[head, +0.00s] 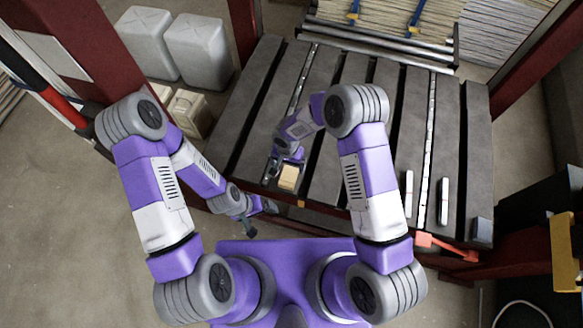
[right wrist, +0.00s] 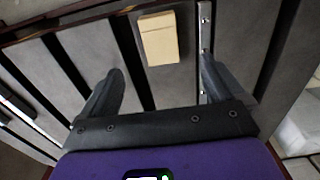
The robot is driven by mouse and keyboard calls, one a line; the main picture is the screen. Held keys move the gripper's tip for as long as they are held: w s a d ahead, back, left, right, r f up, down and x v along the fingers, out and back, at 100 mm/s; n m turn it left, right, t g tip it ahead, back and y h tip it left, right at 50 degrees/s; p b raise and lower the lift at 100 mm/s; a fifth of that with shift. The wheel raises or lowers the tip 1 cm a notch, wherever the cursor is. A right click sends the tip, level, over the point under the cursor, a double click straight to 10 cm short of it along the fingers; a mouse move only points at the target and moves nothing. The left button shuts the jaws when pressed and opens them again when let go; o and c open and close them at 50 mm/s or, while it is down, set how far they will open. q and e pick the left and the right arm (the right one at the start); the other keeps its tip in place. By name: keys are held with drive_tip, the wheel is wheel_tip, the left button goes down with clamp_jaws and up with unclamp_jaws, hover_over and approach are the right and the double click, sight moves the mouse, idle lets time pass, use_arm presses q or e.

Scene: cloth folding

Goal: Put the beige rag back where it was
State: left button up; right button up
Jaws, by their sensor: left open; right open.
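The beige rag (head: 289,177) is a small flat rectangle, apparently folded, lying on the grey slatted table (head: 255,105) near its front left part. In the right wrist view the rag (right wrist: 159,38) lies beyond the open fingertips, roughly centred between them, not held. My right gripper (head: 280,170) is open and empty, reaching down over the table beside the rag; its fingers also show in the right wrist view (right wrist: 160,75). My left gripper (head: 262,218) is open and empty, lower in the picture, just off the table's front edge.
Two narrow light bars (head: 443,201) and a grey block (head: 482,231) lie on the table's right part. An orange-red piece (head: 445,246) is at the front right edge. Pale canisters (head: 197,50) stand on the floor at left. The slats between rag and bars are largely clear.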

drive_tip(key=s+d+y, duration=0.2)
drive_tip(key=s+d, duration=0.3)
drive_tip(key=s, duration=0.3)
drive_tip(key=s+d+n+y, duration=0.1)
drive_tip(key=s+d, duration=0.3)
drive_tip(key=s, duration=0.5)
drive_tip(key=shift+d+f+t+y, duration=0.3)
drive_tip(key=shift+d+f+y, duration=0.1)
drive_tip(key=shift+y, duration=0.2)
drive_tip(key=shift+r, duration=0.15)
